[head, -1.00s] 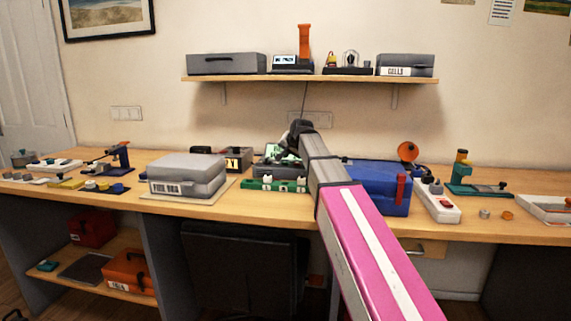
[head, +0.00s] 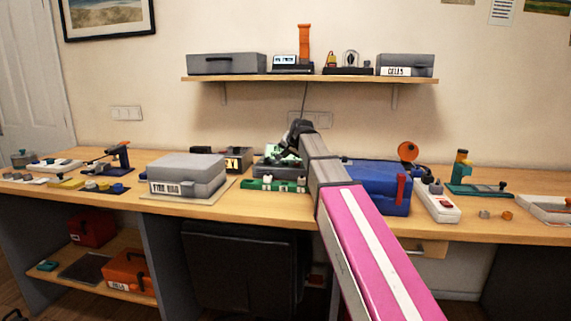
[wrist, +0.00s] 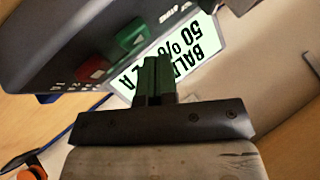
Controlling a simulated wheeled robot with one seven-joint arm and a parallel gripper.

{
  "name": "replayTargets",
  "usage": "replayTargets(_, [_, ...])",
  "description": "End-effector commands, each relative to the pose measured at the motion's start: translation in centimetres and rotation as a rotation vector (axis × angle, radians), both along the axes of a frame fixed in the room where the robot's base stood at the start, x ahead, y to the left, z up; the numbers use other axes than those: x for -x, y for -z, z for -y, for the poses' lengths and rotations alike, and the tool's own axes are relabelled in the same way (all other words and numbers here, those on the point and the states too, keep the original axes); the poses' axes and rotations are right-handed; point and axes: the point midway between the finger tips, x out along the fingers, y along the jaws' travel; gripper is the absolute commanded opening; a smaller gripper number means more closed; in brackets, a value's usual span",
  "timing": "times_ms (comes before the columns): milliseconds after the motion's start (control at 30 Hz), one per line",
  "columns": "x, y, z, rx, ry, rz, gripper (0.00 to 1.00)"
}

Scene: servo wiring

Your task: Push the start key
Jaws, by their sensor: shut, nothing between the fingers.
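A dark grey device (wrist: 60,40) fills the upper left of the wrist view. It carries a green key (wrist: 132,35), a red key (wrist: 93,68) and a lit pale green screen (wrist: 196,48) with black text. Small marks beside the keys are too blurred to read. My gripper (wrist: 156,62) is shut and empty. Its fingertips appear just below the green key in the wrist view, partly over the screen; I cannot tell whether they touch anything. In the head view, the device (head: 268,170) stands mid-table, partly hidden by my arm, with my gripper (head: 284,156) over it.
A blue box (head: 385,188) stands right of the device, and a grey case (head: 187,175) to its left. A green strip with white parts (head: 272,185) lies in front. A shelf (head: 310,78) with boxes hangs above.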

Motion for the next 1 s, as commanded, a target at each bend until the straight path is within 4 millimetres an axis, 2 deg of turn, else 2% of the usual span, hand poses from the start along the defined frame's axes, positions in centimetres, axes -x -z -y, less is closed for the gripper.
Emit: replayTargets(1000, [0.0, 0.92, 0.01, 0.0, 0.0, 0.0, 0.0])
